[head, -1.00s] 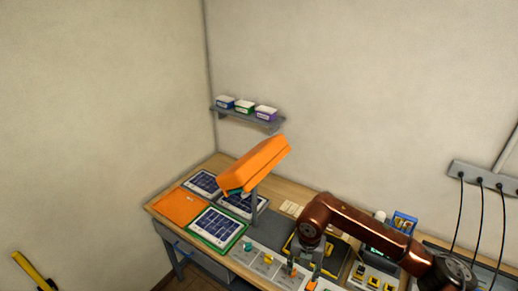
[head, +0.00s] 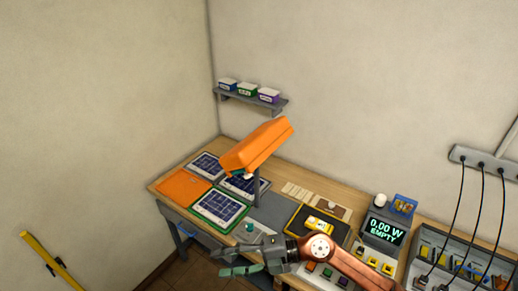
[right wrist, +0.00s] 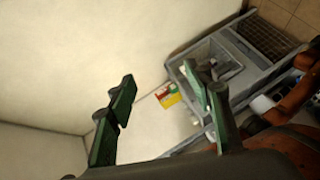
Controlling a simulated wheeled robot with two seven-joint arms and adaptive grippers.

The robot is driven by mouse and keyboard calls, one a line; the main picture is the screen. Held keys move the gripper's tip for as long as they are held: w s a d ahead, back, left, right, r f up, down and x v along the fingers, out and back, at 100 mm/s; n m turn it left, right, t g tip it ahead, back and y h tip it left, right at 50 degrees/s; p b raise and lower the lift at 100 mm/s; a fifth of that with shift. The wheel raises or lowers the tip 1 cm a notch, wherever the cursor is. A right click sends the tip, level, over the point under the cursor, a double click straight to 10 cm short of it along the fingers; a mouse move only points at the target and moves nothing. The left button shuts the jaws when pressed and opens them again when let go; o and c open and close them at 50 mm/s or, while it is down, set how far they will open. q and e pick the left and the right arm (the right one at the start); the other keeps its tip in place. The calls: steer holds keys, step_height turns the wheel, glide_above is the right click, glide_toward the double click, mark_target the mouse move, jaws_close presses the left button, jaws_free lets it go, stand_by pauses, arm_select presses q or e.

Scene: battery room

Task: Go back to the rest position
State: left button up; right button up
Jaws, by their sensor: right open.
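My right gripper (head: 236,260) is open, with nothing between its fingers, in front of the workbench's front edge in the head view. Its copper arm comes in from the lower right and covers part of the bench front. In the right wrist view the two green-padded fingers (right wrist: 160,100) stand wide apart, with pale wall and floor between and behind them. My left gripper is not in view.
The wooden bench (head: 278,180) carries solar panels (head: 220,206), an orange lamp (head: 257,146), a black tray (head: 300,239) with a yellow item (head: 319,224), and a meter (head: 385,230) reading "0.00 W EMPTY". A shelf (head: 250,101) holds three boxes. A yellow bar (head: 48,257) stands left.

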steer(key=w+d+r+m+t+y, duration=0.4)
steer(key=w+d+r+m+t, duration=0.4)
steer(key=r+m+t, duration=0.3)
steer(key=w+d+f+m+t+h, duration=0.1)
steer(key=w+d+m+t+h, duration=0.4)
steer(key=d+m+t+h, duration=0.35)
steer(key=s+d+f+m+g+h, duration=0.25)
steer(key=d+f+m+h, duration=0.95)
steer(key=d+f, duration=0.95)
steer(key=s+d+f+m+g, duration=0.2)
steer(key=s+d+f+g, duration=0.4)
steer(key=s+f, duration=0.5)
steer(key=s+f+g, duration=0.6)
steer(key=s+f, duration=0.4)
steer(key=s, duration=0.5)
step_height(320, 180, down, 37)
steer(key=s+g+b, duration=0.2)
steer(key=s+b, duration=0.1)
steer(key=b, duration=0.3)
arm_select(q)
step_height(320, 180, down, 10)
steer(key=b, duration=0.4)
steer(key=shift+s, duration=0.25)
arm_select(e)
steer(key=s+f+n+g, duration=0.1)
steer(key=s+f, duration=1.7)
steer(key=f, duration=0.3)
steer(key=shift+s+a+y, duration=0.4)
steer(key=shift+y, duration=0.05)
